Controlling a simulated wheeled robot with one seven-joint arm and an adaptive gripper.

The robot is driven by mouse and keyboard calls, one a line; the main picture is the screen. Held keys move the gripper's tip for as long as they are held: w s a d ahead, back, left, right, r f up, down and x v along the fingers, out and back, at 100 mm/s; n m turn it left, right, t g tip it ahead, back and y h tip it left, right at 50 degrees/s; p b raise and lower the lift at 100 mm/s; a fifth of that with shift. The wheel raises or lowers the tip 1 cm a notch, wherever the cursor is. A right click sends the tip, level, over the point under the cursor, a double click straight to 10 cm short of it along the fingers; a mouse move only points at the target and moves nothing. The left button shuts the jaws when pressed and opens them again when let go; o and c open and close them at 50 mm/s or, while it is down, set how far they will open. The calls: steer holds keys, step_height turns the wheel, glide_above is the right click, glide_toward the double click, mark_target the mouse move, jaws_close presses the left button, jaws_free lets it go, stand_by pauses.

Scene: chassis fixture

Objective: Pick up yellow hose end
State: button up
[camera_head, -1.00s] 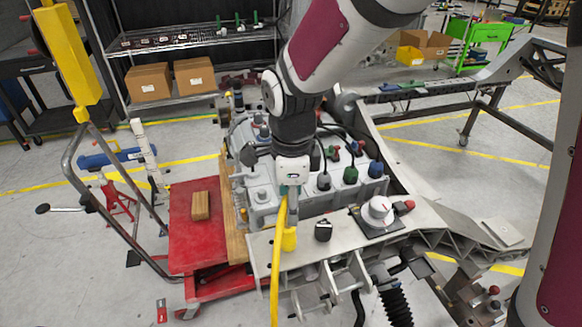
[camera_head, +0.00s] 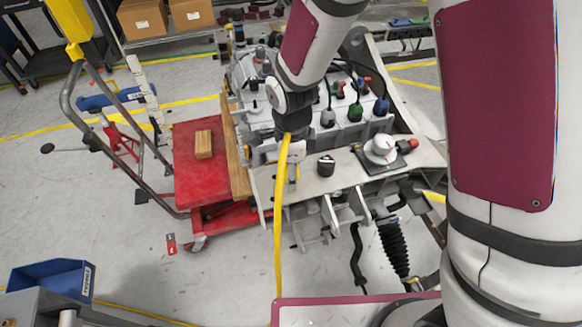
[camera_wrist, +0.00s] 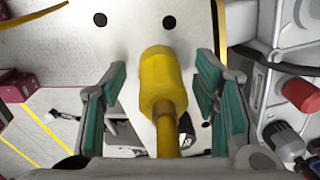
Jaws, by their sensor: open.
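The yellow hose end (camera_wrist: 162,80) is a thick yellow cylinder with a narrower stem, in the middle of the wrist view, over the light metal plate (camera_wrist: 135,55). My gripper (camera_wrist: 158,92) is open, with one teal-padded finger on each side of the hose end. Gaps show between the pads and the hose end. In the head view, my gripper (camera_head: 291,155) is low over the chassis plate (camera_head: 325,182). The yellow hose (camera_head: 278,225) runs past it and down towards the floor. The hose end is mostly hidden there by the gripper and hose.
A white round knob on a dark base (camera_head: 381,150) and a small black part (camera_head: 326,166) sit on the plate to the right. A red cart (camera_head: 200,180) with a wooden block (camera_head: 203,144) stands left. A blue bin (camera_head: 52,278) is at lower left.

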steer(key=shift+f, duration=0.2)
jaws_close()
steer(key=shift+r, duration=0.15)
